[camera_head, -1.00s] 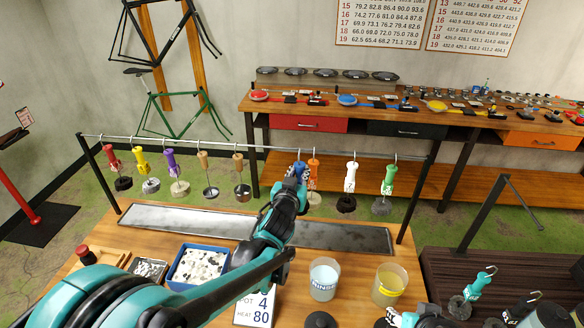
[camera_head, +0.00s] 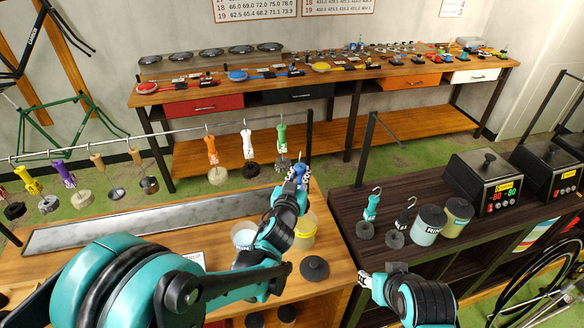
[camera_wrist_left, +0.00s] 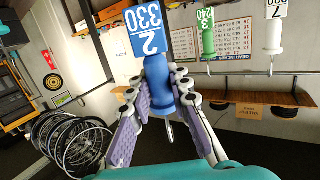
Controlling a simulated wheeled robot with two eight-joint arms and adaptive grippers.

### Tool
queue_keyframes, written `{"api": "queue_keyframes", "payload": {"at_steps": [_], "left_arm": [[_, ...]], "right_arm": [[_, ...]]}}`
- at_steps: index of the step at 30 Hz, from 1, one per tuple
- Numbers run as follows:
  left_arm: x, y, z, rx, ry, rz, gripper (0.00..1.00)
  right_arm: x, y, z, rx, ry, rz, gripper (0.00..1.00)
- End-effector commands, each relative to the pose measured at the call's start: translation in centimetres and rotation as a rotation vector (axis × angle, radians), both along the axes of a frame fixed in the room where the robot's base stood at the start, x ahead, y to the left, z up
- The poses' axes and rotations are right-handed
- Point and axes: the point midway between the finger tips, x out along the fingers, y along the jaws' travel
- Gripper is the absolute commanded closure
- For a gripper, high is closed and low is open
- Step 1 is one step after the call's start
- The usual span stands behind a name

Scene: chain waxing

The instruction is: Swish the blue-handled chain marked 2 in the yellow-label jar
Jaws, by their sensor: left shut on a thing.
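My left gripper (camera_head: 296,184) is shut on the blue handle (camera_head: 301,170) and holds it above the jars. In the left wrist view the blue handle (camera_wrist_left: 157,75) stands between the purple-padded fingers, with a blue-and-white tag (camera_wrist_left: 149,33) reading 2 and 330 upside down. The chain under the handle is hidden behind the arm in the head view. The yellow-label jar (camera_head: 306,232) stands on the wooden table, partly covered by my left forearm and below the gripper. My right gripper (camera_head: 368,281) is low at the right; its fingers are too unclear to read.
A clear jar (camera_head: 241,237) stands left of the yellow-label jar, and a black lid (camera_head: 314,268) lies to its front. Other handles, such as the green one (camera_head: 282,137), hang on the rail. The dark bench (camera_head: 350,207) holds more jars and heaters.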

Motion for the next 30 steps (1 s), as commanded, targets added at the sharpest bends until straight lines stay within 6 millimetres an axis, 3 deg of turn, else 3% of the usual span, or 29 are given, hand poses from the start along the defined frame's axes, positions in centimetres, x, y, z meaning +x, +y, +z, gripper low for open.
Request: {"api": "queue_keyframes", "payload": {"at_steps": [11, 19, 30], "left_arm": [[-0.3, -0.6, -0.8, 0.001, -0.001, -0.009, 1.00], [-0.3, -0.6, -3.3, 0.001, -0.001, -0.009, 1.00], [-0.3, -0.6, -3.0, 0.001, -0.001, -0.009, 1.00]], "right_arm": [[0.0, 0.0, -0.4, 0.000, 0.000, 0.000, 0.56], [0.0, 0.0, -2.2, 0.000, 0.000, 0.000, 0.56], [0.0, 0.0, -1.9, 0.000, 0.000, 0.000, 0.56]]}}
